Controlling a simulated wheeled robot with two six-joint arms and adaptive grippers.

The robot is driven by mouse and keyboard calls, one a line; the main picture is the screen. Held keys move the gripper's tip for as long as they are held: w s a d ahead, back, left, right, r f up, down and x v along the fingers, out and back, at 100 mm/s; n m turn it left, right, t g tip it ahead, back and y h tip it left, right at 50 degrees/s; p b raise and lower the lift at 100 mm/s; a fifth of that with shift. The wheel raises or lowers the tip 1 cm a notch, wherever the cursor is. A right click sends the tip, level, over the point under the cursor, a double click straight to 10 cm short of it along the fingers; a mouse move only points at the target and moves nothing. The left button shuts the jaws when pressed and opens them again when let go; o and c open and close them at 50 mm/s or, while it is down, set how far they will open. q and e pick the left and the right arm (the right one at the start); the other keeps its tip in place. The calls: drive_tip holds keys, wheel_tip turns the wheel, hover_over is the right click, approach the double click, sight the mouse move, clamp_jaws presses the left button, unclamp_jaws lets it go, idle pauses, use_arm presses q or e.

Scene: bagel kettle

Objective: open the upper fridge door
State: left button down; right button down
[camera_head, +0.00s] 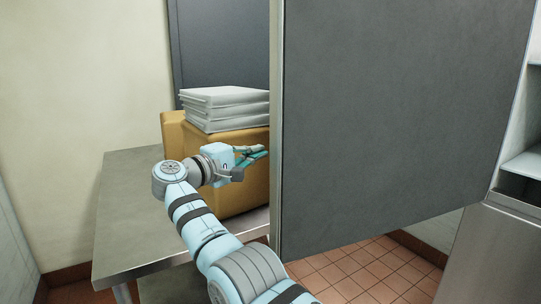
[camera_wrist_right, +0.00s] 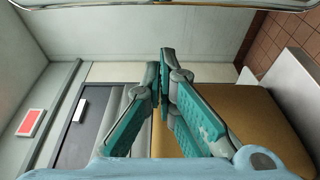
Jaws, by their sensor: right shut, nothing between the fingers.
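The upper fridge door (camera_head: 400,120) is a large dark grey panel swung out from the fridge, filling the middle and right of the head view. Its pale free edge (camera_head: 276,140) stands upright. My right gripper (camera_head: 262,153) is just left of this edge in the picture, in front of the yellow-brown box. In the right wrist view the teal fingers (camera_wrist_right: 165,58) are together with nothing between them. Whether the gripper touches the door cannot be told. My left gripper is out of view.
Fridge shelves (camera_head: 525,163) show at the right, above a metal lower front (camera_head: 490,255). A metal table (camera_head: 130,215) on the left bears the yellow-brown box (camera_head: 240,195) with a white stack (camera_head: 225,108) on top. Tiled floor (camera_head: 370,275) is clear below the door.

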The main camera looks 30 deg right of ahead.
drive_tip(key=shift+s+d+b, duration=0.15)
drive_tip(key=shift+s+d, duration=0.5)
drive_tip(key=shift+d, duration=0.15)
drive_tip(key=shift+s+d+b, duration=0.15)
drive_tip(key=shift+s+d, duration=0.45)
drive_tip(key=shift+d, duration=0.2)
